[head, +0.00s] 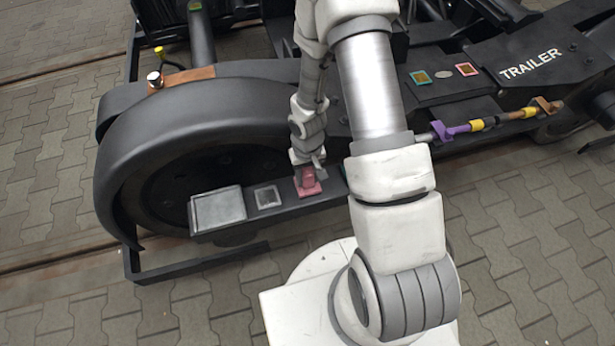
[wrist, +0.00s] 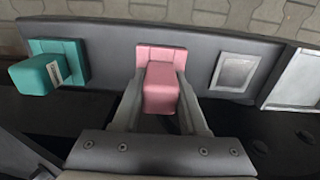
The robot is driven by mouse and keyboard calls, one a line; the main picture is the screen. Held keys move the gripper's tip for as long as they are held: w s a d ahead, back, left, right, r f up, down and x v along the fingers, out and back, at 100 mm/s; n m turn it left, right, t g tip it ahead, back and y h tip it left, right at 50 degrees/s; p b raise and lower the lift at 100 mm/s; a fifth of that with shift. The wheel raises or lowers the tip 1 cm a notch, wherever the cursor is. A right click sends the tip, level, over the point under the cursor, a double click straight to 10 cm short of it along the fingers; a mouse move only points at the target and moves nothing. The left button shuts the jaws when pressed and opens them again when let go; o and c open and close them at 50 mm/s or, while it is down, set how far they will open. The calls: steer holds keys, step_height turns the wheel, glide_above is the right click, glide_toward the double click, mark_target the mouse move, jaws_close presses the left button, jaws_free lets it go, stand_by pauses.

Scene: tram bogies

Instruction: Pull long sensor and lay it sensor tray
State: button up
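A pink block (wrist: 161,88) stands on a pink square pad on the dark ledge. In the head view the pink block (head: 308,176) is at the ledge's middle, partly hidden by my gripper. My gripper (wrist: 162,78) has one finger on each side of the pink block; I cannot tell whether they press on it. A teal block (wrist: 35,76) with a pale label stands on a teal pad to its left. I cannot tell which block is the long sensor. A shallow grey tray (head: 218,209), likely the sensor tray, sits at the ledge's left end; its edge shows in the wrist view (wrist: 292,82).
An empty grey square holder (head: 267,196) lies between the pink pad and the tray. The black wheel cover (head: 190,115) rises behind the ledge. A purple, yellow and brown rod (head: 490,123) runs along the bogie at right. Paved floor is open in front.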

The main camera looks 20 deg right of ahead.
mark_target(307, 171)
jaws_close()
steer(key=shift+r, duration=0.2)
steer(key=shift+r+p, duration=2.3)
steer(key=shift+r, duration=0.55)
